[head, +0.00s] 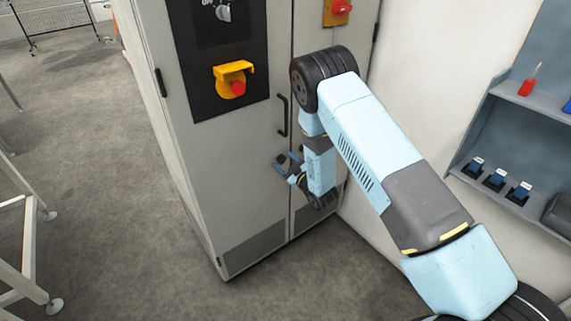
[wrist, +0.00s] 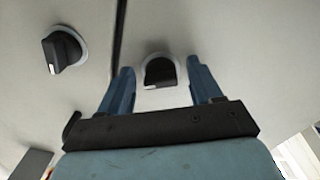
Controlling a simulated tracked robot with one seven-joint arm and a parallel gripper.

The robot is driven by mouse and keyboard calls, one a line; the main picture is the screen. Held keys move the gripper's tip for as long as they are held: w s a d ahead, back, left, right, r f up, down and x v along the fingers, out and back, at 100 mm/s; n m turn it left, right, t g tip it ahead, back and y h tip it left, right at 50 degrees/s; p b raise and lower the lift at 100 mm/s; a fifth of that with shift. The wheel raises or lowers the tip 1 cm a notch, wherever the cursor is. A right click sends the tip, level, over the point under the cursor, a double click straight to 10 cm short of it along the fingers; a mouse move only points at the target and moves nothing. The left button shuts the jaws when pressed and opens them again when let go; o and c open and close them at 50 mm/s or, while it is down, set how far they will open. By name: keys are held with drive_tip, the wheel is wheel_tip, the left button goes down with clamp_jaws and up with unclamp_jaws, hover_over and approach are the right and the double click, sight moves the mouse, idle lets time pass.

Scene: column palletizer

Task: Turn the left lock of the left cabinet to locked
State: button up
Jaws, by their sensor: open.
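The cabinet (head: 240,175) is tall and grey with two doors, and it stands left of my arm in the head view. My gripper (head: 285,164) is open in front of its doors, below the handle. In the wrist view a black knob lock (wrist: 159,72) with a pale ring lies between the two blue fingers of my gripper (wrist: 160,66), with a gap on each side. A second black knob lock (wrist: 63,52) sits to the left, across a dark door seam. Its pale mark points left and down. I cannot make out the locks in the head view.
A black door handle (head: 283,115) is close above my gripper. A grey shelf (head: 480,140) is at the right.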

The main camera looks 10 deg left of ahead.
drive_tip(key=c, duration=1)
drive_tip(key=shift+c, duration=0.2)
drive_tip(key=shift+n, duration=0.3)
drive_tip(key=n, duration=1.1)
drive_tip(key=shift+r+n, duration=0.1)
drive_tip(key=shift+n, duration=0.2)
